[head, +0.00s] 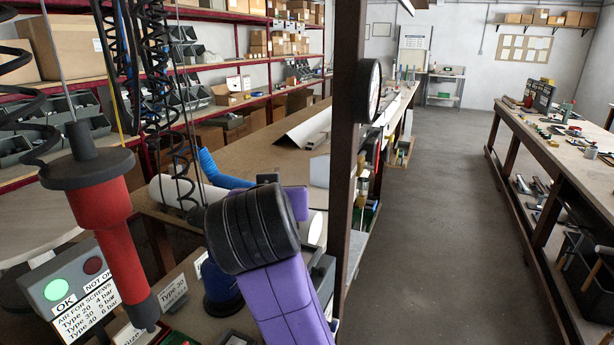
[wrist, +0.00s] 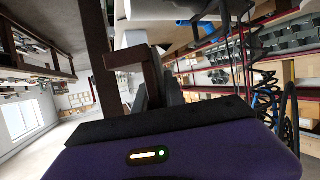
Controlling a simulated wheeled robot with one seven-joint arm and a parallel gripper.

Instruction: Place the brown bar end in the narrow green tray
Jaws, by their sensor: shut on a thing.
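My gripper (wrist: 158,84) shows in the wrist view with its dark fingers shut on a brown angular piece, the brown bar end (wrist: 128,57). The piece sticks out to the left of the fingers, held in the air. In the head view my purple and black arm covers the middle bottom of the picture, and the fingers and the bar end cannot be made out there. I cannot single out the narrow green tray. Small green edges show low in the head view, partly hidden, and I cannot tell whether one is the tray.
A dark upright post (head: 346,140) with a round gauge (head: 369,91) stands just right of my arm. A red hanging tool (head: 105,215) and coiled cables are at left. A control box (head: 75,285) sits below.

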